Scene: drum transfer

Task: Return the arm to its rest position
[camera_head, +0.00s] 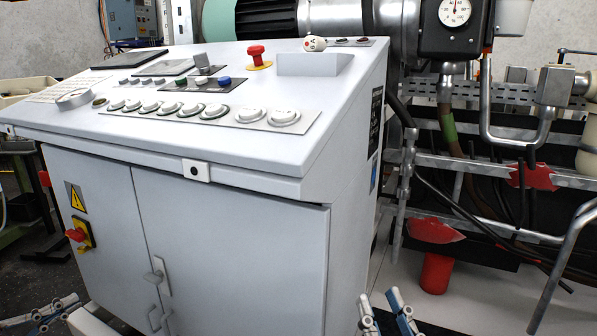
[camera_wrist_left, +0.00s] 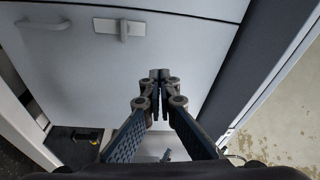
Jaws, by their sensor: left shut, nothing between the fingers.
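My left gripper (camera_head: 58,309) shows at the bottom left edge of the head view, low in front of the grey control cabinet (camera_head: 240,240). In the left wrist view its fingers (camera_wrist_left: 160,76) meet at the tips, with nothing between them. The pale cabinet front lies beyond them. My right gripper (camera_head: 386,312) is at the bottom edge of the head view, right of the cabinet's lower corner. Only part of it shows, and its jaw opening is unclear. Most of both arms is out of view.
The cabinet's sloped panel carries a red mushroom button (camera_head: 257,54) and rows of white buttons. Pipes, rails and a pressure gauge (camera_head: 455,12) stand at right. A red post (camera_head: 436,272) stands on the floor. A bent metal tube (camera_head: 562,262) is at the right edge.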

